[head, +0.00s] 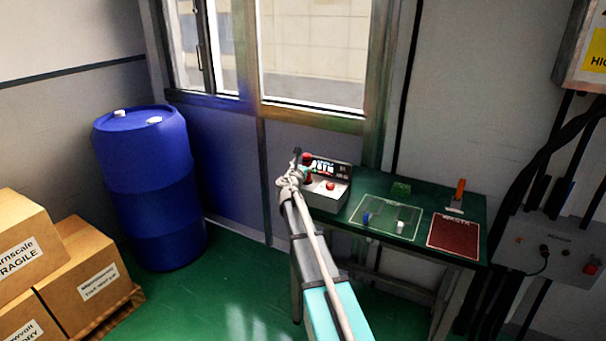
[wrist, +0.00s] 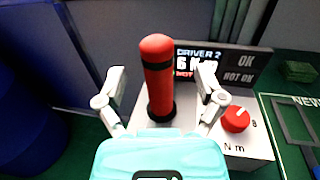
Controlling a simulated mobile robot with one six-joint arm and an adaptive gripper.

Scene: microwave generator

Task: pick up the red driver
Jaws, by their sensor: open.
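The red driver (wrist: 158,85) stands upright in the wrist view, a red cylinder with black bands near its top and at its base. It stands on a pale control box (wrist: 249,146) with a red knob and a display reading "DRIVER 2". My gripper (wrist: 162,84) is open, with one finger to the left of the driver and one to the right, both apart from it. In the head view my gripper (head: 298,170) is at the left end of the green table (head: 460,200), and the driver (head: 308,174) shows partly behind it.
A window wall stands behind. A blue barrel (head: 150,185) and cardboard boxes (head: 85,270) stand left.

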